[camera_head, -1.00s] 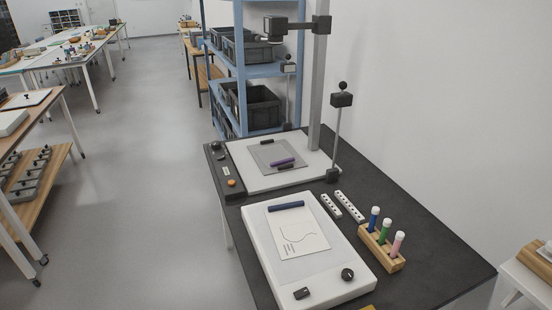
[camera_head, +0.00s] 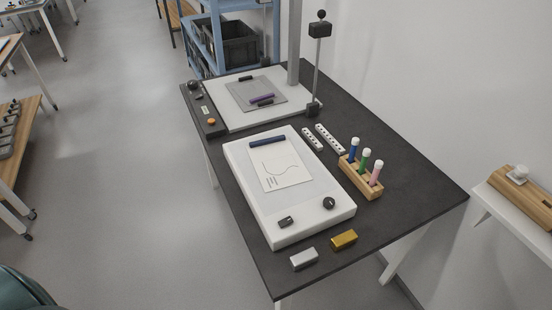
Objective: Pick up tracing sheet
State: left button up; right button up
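A white tracing sheet (camera_head: 283,171) with a thin curved line and a few short marks lies on a white light box (camera_head: 315,210) on the dark table. A dark blue bar (camera_head: 267,142) lies across the sheet's far edge. The light box has a dark knob (camera_head: 329,203) and a small black switch (camera_head: 285,221) at its near end. Neither of my grippers is in view.
A wooden block with blue, green and pink markers (camera_head: 360,179) stands right of the light box. Silver (camera_head: 304,259) and gold (camera_head: 344,239) blocks lie near the front edge. A copy stand base (camera_head: 235,119) with a grey mat is behind. Bare table (camera_head: 408,190) lies to the right.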

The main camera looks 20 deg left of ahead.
aim_at(254, 92)
jog(key=j+z, duration=0.1)
jog(key=j, duration=0.35)
jog(key=j+z, duration=0.15)
jog(key=j, duration=0.35)
jog(key=j+z, duration=0.1)
jog(key=j, duration=0.35)
jog(key=k+j+z, duration=0.15)
jog(key=j, duration=0.3)
jog(key=j+z, duration=0.1)
jog(key=j, duration=0.35)
jog(key=k+j+z, duration=0.15)
jog(key=j, duration=0.3)
jog(key=k+j+z, duration=0.1)
jog(key=j, duration=0.3)
